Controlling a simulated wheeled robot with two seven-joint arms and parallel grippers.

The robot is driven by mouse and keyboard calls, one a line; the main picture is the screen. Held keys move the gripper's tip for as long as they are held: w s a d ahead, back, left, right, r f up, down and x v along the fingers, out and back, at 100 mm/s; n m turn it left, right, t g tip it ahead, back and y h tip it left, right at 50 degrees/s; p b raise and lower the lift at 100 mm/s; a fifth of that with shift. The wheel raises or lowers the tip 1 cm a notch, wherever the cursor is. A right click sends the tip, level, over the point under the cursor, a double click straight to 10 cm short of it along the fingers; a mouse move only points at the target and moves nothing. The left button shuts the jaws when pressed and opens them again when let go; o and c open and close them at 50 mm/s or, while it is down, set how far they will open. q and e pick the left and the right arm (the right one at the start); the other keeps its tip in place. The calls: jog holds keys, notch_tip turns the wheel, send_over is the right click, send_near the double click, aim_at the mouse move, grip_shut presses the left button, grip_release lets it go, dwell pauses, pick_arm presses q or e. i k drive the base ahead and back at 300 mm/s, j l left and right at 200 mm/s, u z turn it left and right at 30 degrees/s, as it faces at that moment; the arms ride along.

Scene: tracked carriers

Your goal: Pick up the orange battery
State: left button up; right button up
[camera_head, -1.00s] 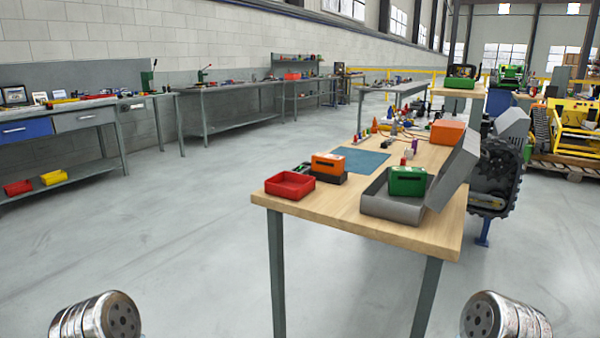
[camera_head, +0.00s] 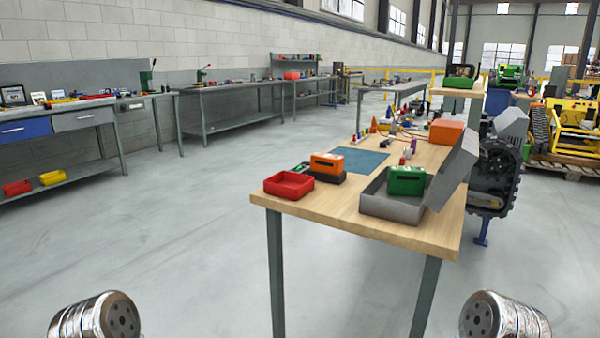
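An orange battery (camera_head: 327,161), a small orange block with a dark slot on its front, sits on a black base (camera_head: 330,178) near the front of the wooden table (camera_head: 350,214). It is between a red open tray (camera_head: 289,185) on the left and a green block (camera_head: 406,181) on the right. The green block sits in a grey case with its lid raised. Only round metal parts of my two arms show in the bottom corners, well apart from the table. No gripper fingers of mine show.
A blue mat (camera_head: 360,160) lies behind the battery. A larger orange box (camera_head: 447,131) and several small items stand farther back. The raised grey lid (camera_head: 452,168) borders the table's right side. The floor (camera_head: 180,230) to the left is clear.

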aim_at(329, 163)
jog(key=i+j+z, duration=0.7)
jog(key=i+j, duration=0.25)
jog(key=i+j+z, duration=0.1)
jog(key=j+z, duration=0.4)
jog(key=j, duration=0.7)
jog(key=k+j+z, duration=0.15)
jog(key=j+z, duration=0.35)
jog(key=j, duration=0.7)
jog(key=j+z, duration=0.35)
jog(key=j, duration=0.4)
jog(key=k+j+z, duration=0.1)
jog(key=j+z, duration=0.25)
jog(key=j, duration=0.4)
jog(key=i+j+z, duration=0.2)
jog(key=j, duration=0.15)
jog(key=i+j+z, duration=0.2)
jog(key=j, duration=0.15)
jog(key=i+j+z, duration=0.25)
jog(key=j, duration=0.15)
jog(key=k+l+z, duration=0.1)
jog(key=k+l, duration=0.35)
